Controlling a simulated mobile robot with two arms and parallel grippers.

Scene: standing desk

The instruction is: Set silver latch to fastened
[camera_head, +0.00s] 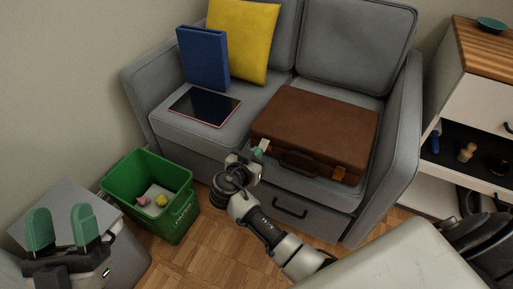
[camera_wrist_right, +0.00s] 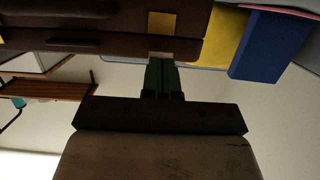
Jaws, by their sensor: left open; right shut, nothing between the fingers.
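The brown briefcase (camera_head: 318,125) lies closed on the sofa seat, its handle (camera_head: 299,163) facing me. A pale silver latch piece (camera_head: 265,144) shows at the front left of the case, by my right gripper (camera_head: 257,153). In the right wrist view, the shut green fingertips (camera_wrist_right: 160,62) are at a pale piece (camera_wrist_right: 160,54) below a gold-coloured plate (camera_wrist_right: 165,23); I cannot tell whether they touch it. A gold-coloured latch (camera_head: 339,173) is at the case's front right. My left gripper (camera_head: 62,228) is open and empty at the lower left, far from the case.
The grey sofa (camera_head: 395,110) also holds a tablet (camera_head: 205,106), a blue binder (camera_head: 203,58) and a yellow cushion (camera_head: 242,40). A green bin (camera_head: 181,212) stands on the floor left of my right arm. A shelf unit (camera_head: 487,85) stands at the right.

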